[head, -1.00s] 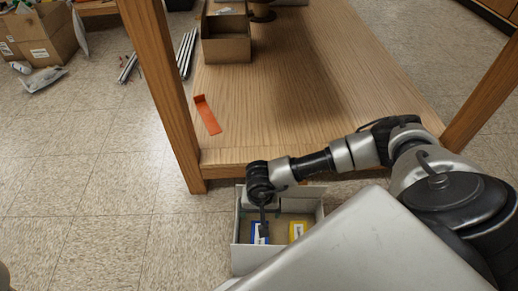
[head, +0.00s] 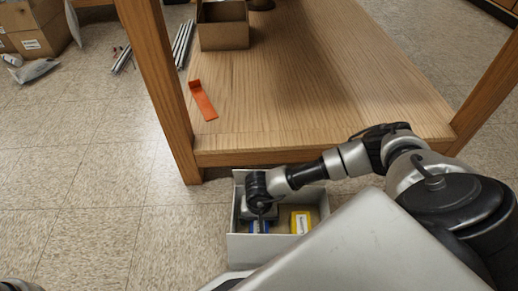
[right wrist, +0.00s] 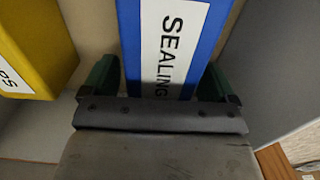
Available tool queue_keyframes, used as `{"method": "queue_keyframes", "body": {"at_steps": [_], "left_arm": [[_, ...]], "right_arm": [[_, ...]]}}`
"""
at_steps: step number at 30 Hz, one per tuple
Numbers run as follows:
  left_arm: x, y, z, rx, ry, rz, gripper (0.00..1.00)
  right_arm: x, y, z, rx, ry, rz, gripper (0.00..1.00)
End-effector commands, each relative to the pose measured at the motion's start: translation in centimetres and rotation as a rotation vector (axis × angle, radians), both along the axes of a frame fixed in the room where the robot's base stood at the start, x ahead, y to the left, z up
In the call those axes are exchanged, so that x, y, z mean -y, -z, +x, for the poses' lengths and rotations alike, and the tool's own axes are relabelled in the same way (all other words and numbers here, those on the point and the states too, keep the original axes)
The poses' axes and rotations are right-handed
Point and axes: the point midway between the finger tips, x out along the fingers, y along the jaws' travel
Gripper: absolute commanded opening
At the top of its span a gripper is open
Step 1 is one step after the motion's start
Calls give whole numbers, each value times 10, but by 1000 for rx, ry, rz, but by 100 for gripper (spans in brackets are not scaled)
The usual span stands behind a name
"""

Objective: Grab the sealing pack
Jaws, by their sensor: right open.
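The sealing pack (right wrist: 190,40) is blue with a white label reading "SEALING". In the right wrist view it lies between the two green fingers of my right gripper (right wrist: 156,80), which is open, with one finger on each side. I cannot tell whether the fingers touch it. In the head view my right gripper (head: 261,214) reaches down into a grey-white box (head: 250,250) on the floor and partly hides the blue pack (head: 259,227).
A yellow pack (head: 301,222) stands in the same box, to the right; it also shows in the right wrist view (right wrist: 30,45). The box walls are close around. A wooden table (head: 320,147) stands just behind, with an orange piece (head: 202,100) and an open cardboard box (head: 222,30).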

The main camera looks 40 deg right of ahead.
Motion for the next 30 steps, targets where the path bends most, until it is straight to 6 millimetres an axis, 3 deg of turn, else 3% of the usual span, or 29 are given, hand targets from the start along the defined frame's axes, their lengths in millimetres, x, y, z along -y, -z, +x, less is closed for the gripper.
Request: {"method": "queue_keyframes", "body": {"at_steps": [4,15,23,30], "left_arm": [[0,-2,0,0,0,0,31],[0,-2,0,0,0,0,31],[0,-3,0,0,0,0,31],[0,-20,0,-1,0,0,31]], "right_arm": [[0,-2,0,0,0,0,87],[0,-2,0,0,0,0,33],[0,-4,0,0,0,0,33],[1,-27,0,0,0,-1,33]]}}
